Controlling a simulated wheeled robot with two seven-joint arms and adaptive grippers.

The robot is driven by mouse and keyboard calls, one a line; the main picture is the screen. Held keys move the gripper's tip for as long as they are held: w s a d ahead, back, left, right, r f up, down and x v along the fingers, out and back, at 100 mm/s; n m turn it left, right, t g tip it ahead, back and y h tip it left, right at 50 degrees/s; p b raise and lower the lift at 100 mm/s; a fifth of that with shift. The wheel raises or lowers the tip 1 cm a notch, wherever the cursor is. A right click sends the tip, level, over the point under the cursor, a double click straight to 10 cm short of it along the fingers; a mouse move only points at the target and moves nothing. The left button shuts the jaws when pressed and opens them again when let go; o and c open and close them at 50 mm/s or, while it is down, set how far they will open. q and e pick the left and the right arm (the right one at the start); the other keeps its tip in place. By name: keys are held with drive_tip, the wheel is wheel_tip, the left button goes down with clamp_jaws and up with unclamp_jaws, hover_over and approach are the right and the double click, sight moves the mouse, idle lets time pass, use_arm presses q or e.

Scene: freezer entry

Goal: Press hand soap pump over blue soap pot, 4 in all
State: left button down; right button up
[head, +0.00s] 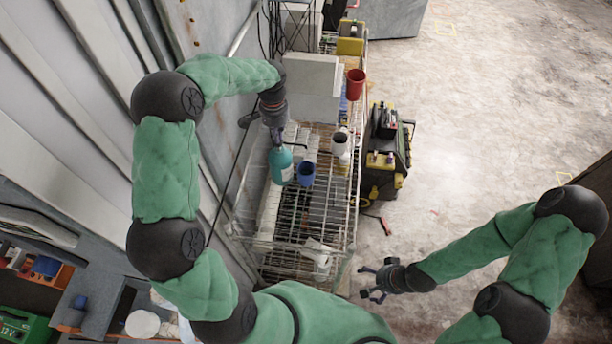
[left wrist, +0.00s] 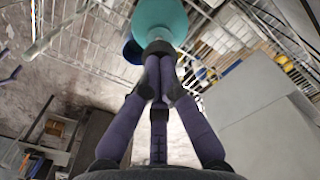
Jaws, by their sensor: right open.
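The teal hand soap bottle (head: 281,166) stands on the wire rack; its teal body also shows in the left wrist view (left wrist: 160,18). The blue soap pot (head: 306,173) stands close to its right and is partly hidden behind the bottle in the left wrist view (left wrist: 132,52). My left gripper (head: 277,138) is over the bottle's top. In the left wrist view its fingertips (left wrist: 158,62) are together at the dark pump top; whether they touch it is unclear. My right gripper (head: 370,282) is open and empty, right of the rack's near end.
A white cup (head: 340,143) and a red cup (head: 355,84) stand farther along the rack. A large pale box (head: 312,75) is behind the bottle. A black and yellow tool case (head: 388,150) stands on the floor beside the rack. The floor at right is largely clear.

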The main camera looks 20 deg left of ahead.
use_arm(q)
drive_tip(key=shift+f+b, duration=0.6)
drive_tip(key=shift+f, duration=0.4)
drive_tip(key=shift+s, duration=0.1)
drive_tip(key=shift+r, duration=0.1)
drive_tip(key=shift+r+p, duration=1.1)
drive_tip(key=shift+r, duration=0.75)
drive_tip(key=shift+r, duration=0.1)
wheel_tip(320, 180, up, 6)
drive_tip(key=p, duration=0.3)
drive_tip(key=shift+p, duration=0.3)
